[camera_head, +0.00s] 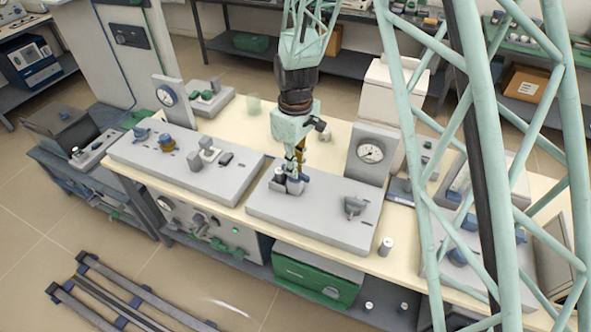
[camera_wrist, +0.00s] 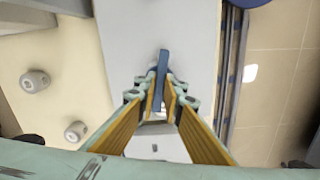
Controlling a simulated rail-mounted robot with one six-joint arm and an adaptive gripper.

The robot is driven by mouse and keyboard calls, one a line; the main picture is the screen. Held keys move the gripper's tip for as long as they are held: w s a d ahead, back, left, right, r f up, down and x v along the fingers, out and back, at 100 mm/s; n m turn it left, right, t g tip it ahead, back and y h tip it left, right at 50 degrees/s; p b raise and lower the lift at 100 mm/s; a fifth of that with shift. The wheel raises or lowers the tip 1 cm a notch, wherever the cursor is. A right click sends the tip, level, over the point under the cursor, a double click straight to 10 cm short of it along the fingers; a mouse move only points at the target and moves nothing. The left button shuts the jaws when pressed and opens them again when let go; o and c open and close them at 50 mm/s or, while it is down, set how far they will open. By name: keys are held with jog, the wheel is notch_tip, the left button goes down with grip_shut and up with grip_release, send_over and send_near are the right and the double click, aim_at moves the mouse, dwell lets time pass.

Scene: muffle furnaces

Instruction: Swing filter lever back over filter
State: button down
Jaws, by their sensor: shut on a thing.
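My gripper (camera_head: 299,160) points down at the left part of a grey panel (camera_head: 318,225) on the bench. In the wrist view my gripper (camera_wrist: 161,100) is shut on a slim blue lever (camera_wrist: 162,66), which lies between its two yellow-sided fingers. In the head view a small blue and grey fitting (camera_head: 290,183) sits on the panel right below the fingers. The lever's base and the filter under it are mostly hidden by the fingers, so I cannot tell how the lever lies over the filter.
A grey valve fitting (camera_head: 354,205) stands on the same panel to the right. A box with a dial gauge (camera_head: 371,152) stands behind it. Another grey panel (camera_head: 185,165) with several knobs lies to the left. A small cylinder (camera_head: 386,246) stands near the bench's front edge.

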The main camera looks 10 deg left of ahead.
jog(key=shift+n, duration=1.1)
jog(key=c, duration=2.7)
grip_release()
jog(key=shift+c, duration=0.2)
jog(key=shift+r, duration=0.2)
notch_tip(320, 180, up, 12)
jog(key=shift+f, duration=0.15)
